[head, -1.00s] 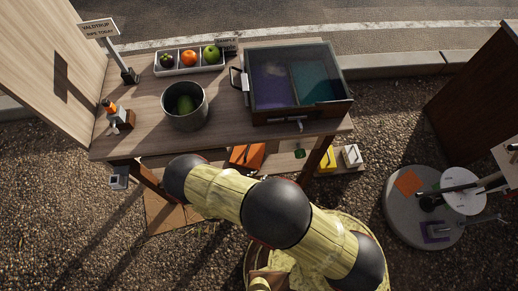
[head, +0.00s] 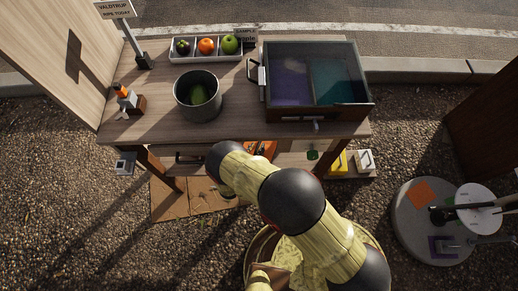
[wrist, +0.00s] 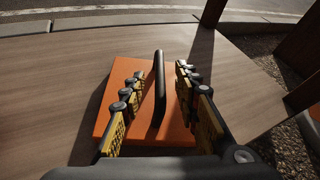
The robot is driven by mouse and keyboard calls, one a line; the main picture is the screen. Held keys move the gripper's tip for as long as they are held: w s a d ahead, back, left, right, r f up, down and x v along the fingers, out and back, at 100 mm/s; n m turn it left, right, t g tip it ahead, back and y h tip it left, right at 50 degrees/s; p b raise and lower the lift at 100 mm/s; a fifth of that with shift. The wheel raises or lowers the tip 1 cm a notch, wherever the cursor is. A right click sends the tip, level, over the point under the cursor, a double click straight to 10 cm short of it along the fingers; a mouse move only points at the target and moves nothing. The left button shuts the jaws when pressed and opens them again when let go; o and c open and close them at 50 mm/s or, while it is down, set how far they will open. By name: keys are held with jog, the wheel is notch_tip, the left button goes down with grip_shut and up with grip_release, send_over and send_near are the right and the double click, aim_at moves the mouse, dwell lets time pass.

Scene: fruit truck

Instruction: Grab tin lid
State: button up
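The tin lid (wrist: 143,118) is a flat orange square with a black upright handle (wrist: 160,85), lying on a wooden surface in the wrist view. My gripper (wrist: 160,72) is open, with one yellow-and-black finger on each side of the handle. Gaps show between the fingers and the handle. In the head view an orange piece (head: 262,149) shows partly under the table's front edge, partly covered by my arm. My fingers cannot be made out clearly there.
The wooden table (head: 150,85) holds a metal pot (head: 183,98), a fruit tray (head: 218,57) and a glass-topped box (head: 350,112). A yellow item (head: 338,163) and a white item (head: 365,160) are lower right. A round grey stand (head: 410,240) is at right.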

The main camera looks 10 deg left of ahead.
jog(key=shift+b+x, duration=0.35)
jog(key=shift+x, duration=1)
jog(key=c, duration=0.3)
grip_shut()
